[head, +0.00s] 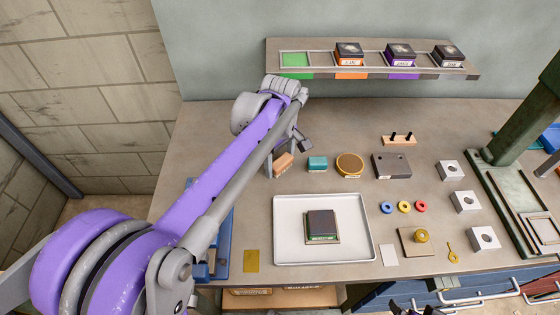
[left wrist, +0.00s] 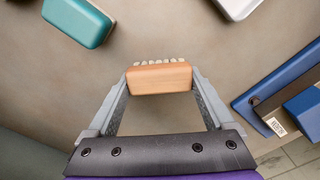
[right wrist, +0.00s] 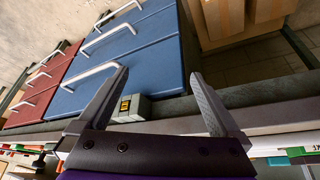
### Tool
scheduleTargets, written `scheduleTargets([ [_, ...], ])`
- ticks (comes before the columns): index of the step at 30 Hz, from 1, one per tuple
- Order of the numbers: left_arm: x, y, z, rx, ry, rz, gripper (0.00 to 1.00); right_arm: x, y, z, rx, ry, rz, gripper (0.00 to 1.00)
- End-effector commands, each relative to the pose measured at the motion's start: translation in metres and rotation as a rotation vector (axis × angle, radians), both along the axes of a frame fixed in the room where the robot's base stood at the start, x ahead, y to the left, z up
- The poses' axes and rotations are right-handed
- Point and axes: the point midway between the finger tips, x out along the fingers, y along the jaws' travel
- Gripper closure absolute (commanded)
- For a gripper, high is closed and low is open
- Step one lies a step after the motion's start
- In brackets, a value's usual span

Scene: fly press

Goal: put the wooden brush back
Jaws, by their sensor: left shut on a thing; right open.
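The wooden brush (head: 283,164) has a light orange-brown wooden back and pale bristle tufts. It is near the back left of the workbench, just left of a teal block. In the left wrist view the brush (left wrist: 160,78) sits between the fingertips of my left gripper (left wrist: 161,84), which is shut on it. Whether the bristles touch the bench is hard to tell. My left arm hides part of the gripper in the head view. My right gripper (right wrist: 165,90) is open and empty, over blue and red drawer fronts.
The teal block (head: 317,163) and a round brass-coloured tin (head: 350,164) stand to the brush's right. A white tray (head: 284,252) holding a dark block lies in front. A blue item (head: 222,250) is at front left. A wall shelf (head: 370,72) holds several small boxes.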

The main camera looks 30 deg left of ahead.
Motion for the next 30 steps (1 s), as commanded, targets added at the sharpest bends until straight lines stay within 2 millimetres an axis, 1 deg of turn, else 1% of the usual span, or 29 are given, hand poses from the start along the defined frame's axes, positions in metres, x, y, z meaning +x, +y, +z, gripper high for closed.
scheduleTargets([
  [1,-0.003,-0.003,-0.011,-0.007,0.004,0.0,0.83,0.0,0.0,-0.003,0.0,0.001,0.0,0.0],
  [3,-0.003,-0.003,-0.011,-0.008,0.004,0.0,0.83,0.0,0.0,-0.003,0.0,0.001,0.0,0.0],
  [4,-0.003,-0.003,-0.011,-0.009,0.004,0.0,0.12,0.0,0.0,-0.003,0.0,0.001,0.0,0.0],
  [6,-0.003,-0.004,-0.011,-0.01,0.005,0.0,0.0,0.0,0.0,-0.003,0.0,0.001,0.0,0.0],
  [11,-0.003,-0.005,-0.009,-0.012,0.006,0.0,0.0,0.0,0.0,-0.002,0.0,0.001,0.0,0.0],
  [14,-0.003,-0.005,0.0,-0.012,0.006,0.0,0.0,0.001,0.0,0.004,0.0,-0.001,0.0,0.0],
  [17,-0.003,-0.004,0.017,-0.011,0.007,0.0,0.0,0.001,0.0,0.006,0.0,-0.002,0.0,0.0],
  [24,-0.003,-0.003,0.073,-0.007,0.005,0.0,0.0,0.002,0.0,0.013,0.0,-0.004,0.0,0.0],
  [27,-0.002,-0.003,0.093,-0.007,0.004,0.0,0.0,0.002,0.0,0.015,0.0,-0.005,0.0,0.0],
  [30,-0.002,-0.003,0.109,-0.006,0.004,0.0,0.0,0.003,0.0,0.017,0.0,-0.006,0.0,0.0],
])
